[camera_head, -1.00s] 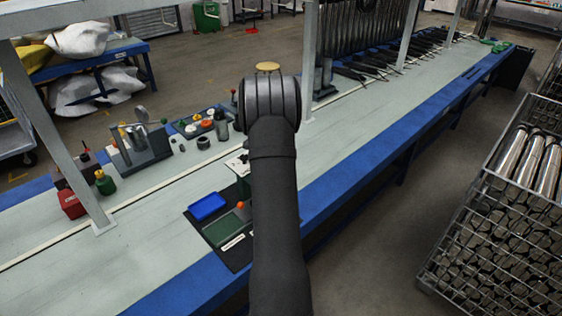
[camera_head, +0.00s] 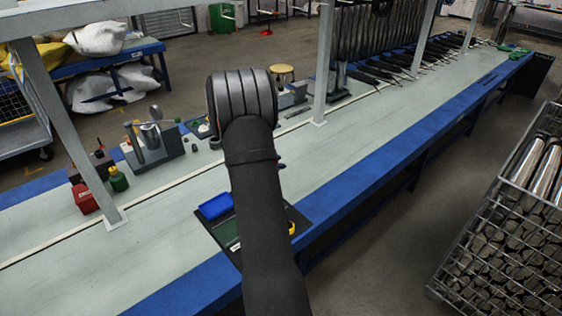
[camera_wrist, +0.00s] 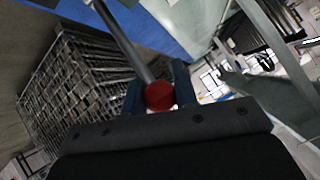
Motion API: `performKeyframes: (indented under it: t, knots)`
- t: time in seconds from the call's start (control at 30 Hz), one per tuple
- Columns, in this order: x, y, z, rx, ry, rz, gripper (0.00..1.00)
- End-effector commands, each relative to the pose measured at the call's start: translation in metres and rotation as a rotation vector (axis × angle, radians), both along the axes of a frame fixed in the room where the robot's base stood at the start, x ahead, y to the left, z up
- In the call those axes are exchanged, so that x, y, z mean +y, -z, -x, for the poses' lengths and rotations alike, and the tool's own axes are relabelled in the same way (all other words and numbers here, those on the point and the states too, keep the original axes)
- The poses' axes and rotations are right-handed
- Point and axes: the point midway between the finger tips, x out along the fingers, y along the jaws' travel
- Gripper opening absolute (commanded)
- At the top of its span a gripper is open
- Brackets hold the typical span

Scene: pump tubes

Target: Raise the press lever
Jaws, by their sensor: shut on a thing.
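The press lever shows in the wrist view as a grey rod (camera_wrist: 124,40) with a round red knob (camera_wrist: 159,97) at its end. My gripper (camera_wrist: 157,84) is shut on the lever at its knob end, with one finger on each side. The rod runs from the knob toward the upper left of that view. In the head view my arm hides the gripper, the lever and most or all of the press body, so the lever's angle cannot be read there.
A blue tray (camera_head: 215,206) lies on the bench (camera_head: 365,140), partly behind my arm. A grey fixture (camera_head: 153,142), a red container (camera_head: 85,198) and a green bottle (camera_head: 118,179) stand at left. Frame posts (camera_head: 324,65) rise from the bench. A wire crate (camera_head: 490,240) stands at right.

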Motion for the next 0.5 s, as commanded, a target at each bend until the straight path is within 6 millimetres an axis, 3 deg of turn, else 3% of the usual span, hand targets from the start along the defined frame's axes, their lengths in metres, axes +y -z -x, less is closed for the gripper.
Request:
performKeyframes:
  t: [0.5]
  knots:
    - [0.0082,-0.0013,0.0078,-0.075,0.001,0.074,0.0]
